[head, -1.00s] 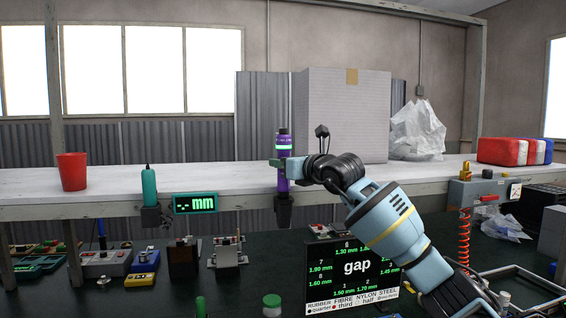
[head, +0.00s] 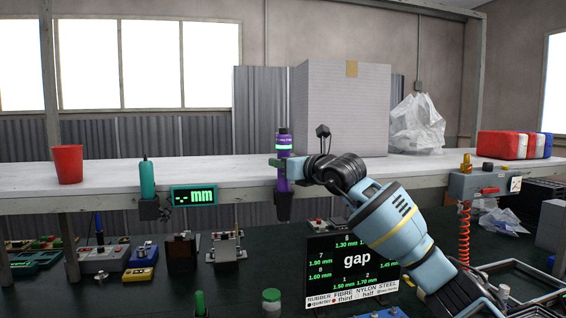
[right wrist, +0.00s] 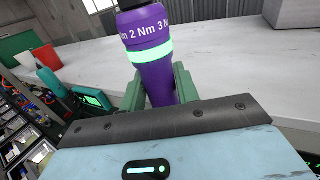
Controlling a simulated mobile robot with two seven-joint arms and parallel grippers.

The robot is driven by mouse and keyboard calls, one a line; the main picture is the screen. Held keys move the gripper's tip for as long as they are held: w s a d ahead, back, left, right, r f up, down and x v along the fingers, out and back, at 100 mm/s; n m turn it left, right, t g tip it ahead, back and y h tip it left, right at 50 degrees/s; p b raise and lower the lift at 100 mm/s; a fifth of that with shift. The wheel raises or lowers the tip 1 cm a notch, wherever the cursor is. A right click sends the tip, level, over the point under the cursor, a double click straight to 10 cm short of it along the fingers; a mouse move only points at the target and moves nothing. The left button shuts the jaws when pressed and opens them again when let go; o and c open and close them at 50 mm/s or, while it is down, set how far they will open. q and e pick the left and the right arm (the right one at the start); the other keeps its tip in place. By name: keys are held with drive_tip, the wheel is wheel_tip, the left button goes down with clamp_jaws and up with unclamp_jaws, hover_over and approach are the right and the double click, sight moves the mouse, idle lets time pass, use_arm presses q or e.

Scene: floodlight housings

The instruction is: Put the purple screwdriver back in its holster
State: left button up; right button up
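The purple screwdriver (head: 283,142) stands upright at the shelf's front edge, with a dark top and a glowing green band. In the right wrist view the screwdriver (right wrist: 148,45) shows torque markings and rises between the green fingers. My right gripper (head: 284,163) reaches in from the right and is shut on it; the fingers (right wrist: 160,92) lie against both sides. A dark holster (head: 283,208) hangs from the shelf edge directly below the screwdriver. The screwdriver's lower end is at the holster's mouth; how deep it sits is hidden. My left gripper is not in view.
A teal tool (head: 147,178) stands in another holder on the left, beside a mm display (head: 194,197). A red cup (head: 67,164) and a large box (head: 345,105) stand on the shelf (head: 220,170). A gap screen (head: 350,262) stands below, under my right arm.

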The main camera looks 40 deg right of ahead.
drive_tip(key=o, duration=0.5)
drive_tip(key=shift+r, duration=0.15)
drive_tip(key=shift+c, duration=0.2)
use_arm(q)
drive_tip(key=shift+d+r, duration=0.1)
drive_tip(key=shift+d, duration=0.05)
use_arm(e)
drive_tip(key=shift+s+f, duration=0.25)
drive_tip(key=shift+s, duration=0.05)
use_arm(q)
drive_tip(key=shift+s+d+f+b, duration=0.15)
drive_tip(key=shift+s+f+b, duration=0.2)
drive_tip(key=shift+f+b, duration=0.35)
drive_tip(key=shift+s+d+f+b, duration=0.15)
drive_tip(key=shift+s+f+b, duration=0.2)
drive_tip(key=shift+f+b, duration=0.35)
use_arm(e)
drive_tip(key=s, duration=0.7)
drive_tip(key=shift+s+a+r, duration=0.15)
drive_tip(key=shift+a+r, duration=0.05)
drive_tip(key=shift+a, duration=0.05)
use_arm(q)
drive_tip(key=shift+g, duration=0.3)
